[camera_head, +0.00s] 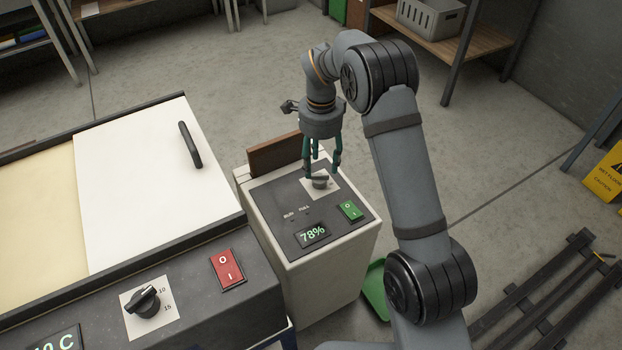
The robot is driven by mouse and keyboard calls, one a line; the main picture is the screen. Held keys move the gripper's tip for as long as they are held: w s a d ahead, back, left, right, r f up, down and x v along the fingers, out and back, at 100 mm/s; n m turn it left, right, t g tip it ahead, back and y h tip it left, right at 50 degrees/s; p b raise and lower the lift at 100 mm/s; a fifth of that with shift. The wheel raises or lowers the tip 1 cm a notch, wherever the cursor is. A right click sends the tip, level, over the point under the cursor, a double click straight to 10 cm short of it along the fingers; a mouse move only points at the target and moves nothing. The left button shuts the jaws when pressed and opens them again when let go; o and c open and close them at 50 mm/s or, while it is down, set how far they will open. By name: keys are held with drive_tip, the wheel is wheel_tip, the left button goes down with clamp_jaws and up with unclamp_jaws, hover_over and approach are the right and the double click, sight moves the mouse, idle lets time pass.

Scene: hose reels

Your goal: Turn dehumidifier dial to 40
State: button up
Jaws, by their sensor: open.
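The dehumidifier (322,277) is a beige cabinet with a dark top panel, in the middle of the head view. Its grey dial (320,183) sits on a white plate near the far edge of that panel. The dial's numbers cannot be read, being too small or covered. A display (312,234) on the panel reads 78%. My gripper (321,168) points down over the dial with its teal fingers open around or just above it. I cannot tell whether they touch the dial.
A green switch (350,210) is close to the dial. At left stands a chest unit with a white lid (140,180), a red switch (228,269) and another black dial (145,302). A dark rack (545,305) lies at lower right. Open floor is behind.

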sight(318, 175)
wheel_tip(318, 175, down, 6)
drive_tip(key=shift+a+r+b, duration=0.15)
drive_tip(key=shift+b, duration=0.25)
drive_tip(key=shift+s, duration=0.1)
drive_tip(key=shift+c, duration=1.4)
drive_tip(key=c, duration=0.8)
